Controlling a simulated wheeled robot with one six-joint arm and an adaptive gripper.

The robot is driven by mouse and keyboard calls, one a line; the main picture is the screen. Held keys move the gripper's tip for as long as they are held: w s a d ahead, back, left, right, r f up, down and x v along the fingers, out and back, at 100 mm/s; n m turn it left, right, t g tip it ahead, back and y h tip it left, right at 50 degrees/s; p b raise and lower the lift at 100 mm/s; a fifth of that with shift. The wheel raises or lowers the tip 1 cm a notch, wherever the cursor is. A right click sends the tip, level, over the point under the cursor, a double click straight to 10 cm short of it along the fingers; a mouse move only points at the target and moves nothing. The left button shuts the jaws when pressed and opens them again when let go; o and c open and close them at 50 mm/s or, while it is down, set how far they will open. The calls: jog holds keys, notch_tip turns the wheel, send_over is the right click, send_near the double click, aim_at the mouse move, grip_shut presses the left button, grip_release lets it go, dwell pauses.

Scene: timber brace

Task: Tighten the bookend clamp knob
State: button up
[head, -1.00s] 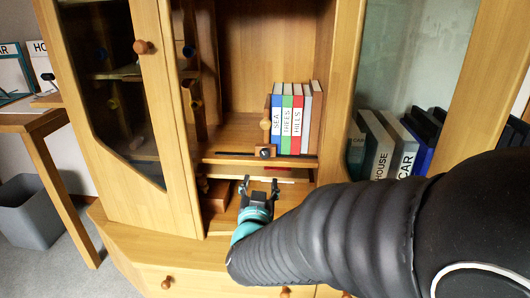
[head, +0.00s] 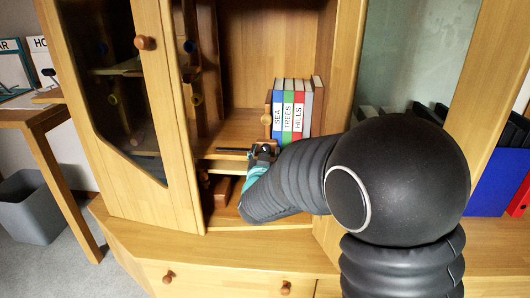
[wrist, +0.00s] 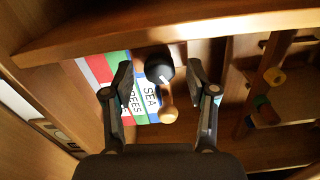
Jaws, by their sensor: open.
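The black clamp knob (wrist: 160,70) with a white mark shows in the wrist view, between the two fingers of my gripper (wrist: 159,66). The gripper is open, with a gap on each side of the knob. A rounded wooden part of the bookend (wrist: 168,108) shows beside the knob. In the head view my gripper (head: 263,150) is at the shelf's front edge, just below the books and in front of the bookend (head: 267,112). It hides the knob there. The upright books SEA, TREES and HILLS (head: 288,112) stand right of the bookend.
A shelf board (wrist: 190,32) crosses the wrist view near the fingertips. In the head view, a glass-fronted cabinet door (head: 150,90) stands at the left, and a reddish-brown block (head: 222,190) lies in the lower compartment. The shelf behind the bookend is open.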

jog(key=shift+w, duration=0.3)
grip_shut()
jog(key=m+b, duration=0.1)
jog(key=b, duration=0.2)
jog(key=shift+f+m, duration=0.25)
jog(key=shift+m, duration=0.15)
jog(key=shift+r+m+b, duration=0.2)
jog(key=shift+m+b, duration=0.5)
grip_release()
